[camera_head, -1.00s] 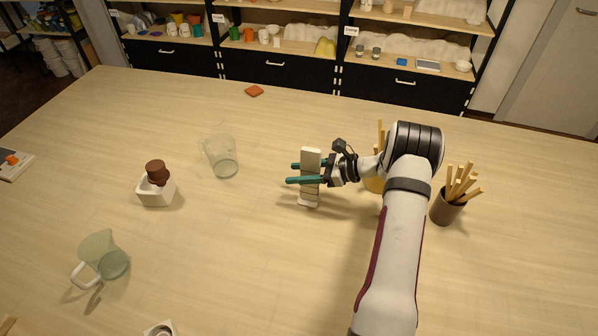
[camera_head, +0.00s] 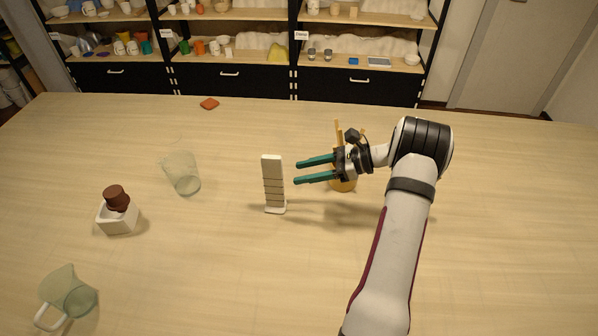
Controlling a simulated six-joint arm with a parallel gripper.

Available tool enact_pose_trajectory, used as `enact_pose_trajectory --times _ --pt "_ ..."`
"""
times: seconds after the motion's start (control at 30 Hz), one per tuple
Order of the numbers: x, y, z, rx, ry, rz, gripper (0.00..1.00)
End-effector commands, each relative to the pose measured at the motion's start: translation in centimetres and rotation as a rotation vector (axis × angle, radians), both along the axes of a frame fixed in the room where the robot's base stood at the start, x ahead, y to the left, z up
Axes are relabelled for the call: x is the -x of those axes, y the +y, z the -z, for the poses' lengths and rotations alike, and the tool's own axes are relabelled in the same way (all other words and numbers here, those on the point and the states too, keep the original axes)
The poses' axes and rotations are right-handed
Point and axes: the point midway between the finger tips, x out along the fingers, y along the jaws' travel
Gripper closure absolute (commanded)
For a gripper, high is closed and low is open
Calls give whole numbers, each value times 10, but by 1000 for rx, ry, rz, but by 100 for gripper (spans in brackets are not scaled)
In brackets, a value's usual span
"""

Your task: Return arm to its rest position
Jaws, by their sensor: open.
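My gripper (camera_head: 297,173) has two teal fingers pointing left, spread apart with nothing between them. It is held above the table, just right of an upright white slab with dark lines across it (camera_head: 273,185). The slab stands on a small white foot, apart from the fingertips in the picture. My arm reaches in from the bottom right. A yellowish holder with sticks (camera_head: 343,185) is partly hidden behind my gripper.
A white square pot with a brown piece (camera_head: 117,217) and a glass jug (camera_head: 68,292) are farther left. An orange piece (camera_head: 209,104) lies at the back. The front middle is clear.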

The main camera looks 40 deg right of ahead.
Motion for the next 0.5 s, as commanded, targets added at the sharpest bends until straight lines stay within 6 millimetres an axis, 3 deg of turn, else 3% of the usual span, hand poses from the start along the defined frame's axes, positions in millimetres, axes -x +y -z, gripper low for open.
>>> enact_pose_trajectory --times 0.27,0.37,0.4,0.47,0.5 --pt "-2 0 -5 -5 -12 6 50" --pt "-13 3 -45 -40 -107 36 50" --pt "-20 24 -69 -21 -136 -9 50" --pt "-19 80 -88 75 -105 -172 50" --pt "-10 121 -100 153 -87 -297 50"
